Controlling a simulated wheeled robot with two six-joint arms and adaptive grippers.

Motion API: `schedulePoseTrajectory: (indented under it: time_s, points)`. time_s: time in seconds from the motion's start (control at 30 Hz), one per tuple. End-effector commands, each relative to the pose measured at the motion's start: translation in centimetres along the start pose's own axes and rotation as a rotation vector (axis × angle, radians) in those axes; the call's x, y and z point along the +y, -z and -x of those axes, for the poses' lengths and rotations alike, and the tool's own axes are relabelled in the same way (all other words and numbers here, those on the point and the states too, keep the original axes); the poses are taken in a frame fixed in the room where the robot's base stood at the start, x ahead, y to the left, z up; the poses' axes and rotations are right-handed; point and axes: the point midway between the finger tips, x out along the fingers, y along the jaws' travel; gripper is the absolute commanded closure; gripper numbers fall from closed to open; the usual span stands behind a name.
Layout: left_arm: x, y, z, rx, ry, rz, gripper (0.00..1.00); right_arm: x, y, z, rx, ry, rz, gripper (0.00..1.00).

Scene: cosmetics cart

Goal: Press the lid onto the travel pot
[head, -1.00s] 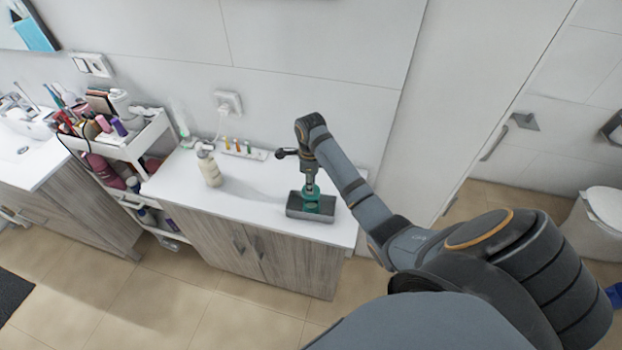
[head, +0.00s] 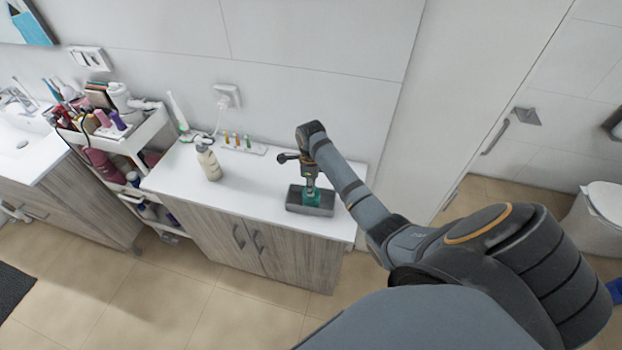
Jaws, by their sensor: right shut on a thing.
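My right gripper (head: 310,184) points down over a dark grey tray (head: 296,206) near the right end of the white counter. It is shut on a small green thing (head: 312,198) inside the tray's outline. The green thing is small and partly covered by the gripper, so I cannot tell lid from travel pot or whether the two touch. My left gripper is out of view.
A cream bottle (head: 208,162) stands left on the counter (head: 250,190). Behind it is a white rack of small vials (head: 237,144). A crowded white cart (head: 130,145) stands further left. The counter between bottle and tray is clear.

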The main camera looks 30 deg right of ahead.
Motion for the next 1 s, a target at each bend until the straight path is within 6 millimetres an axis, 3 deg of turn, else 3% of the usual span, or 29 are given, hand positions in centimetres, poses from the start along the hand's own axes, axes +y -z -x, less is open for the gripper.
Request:
schedulePoseTrajectory:
  time_s: [1.0]
  points:
    - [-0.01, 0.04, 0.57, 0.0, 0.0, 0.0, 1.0, 0.01, 0.01, 0.05, 0.0, 0.0, 0.0, 0.9]
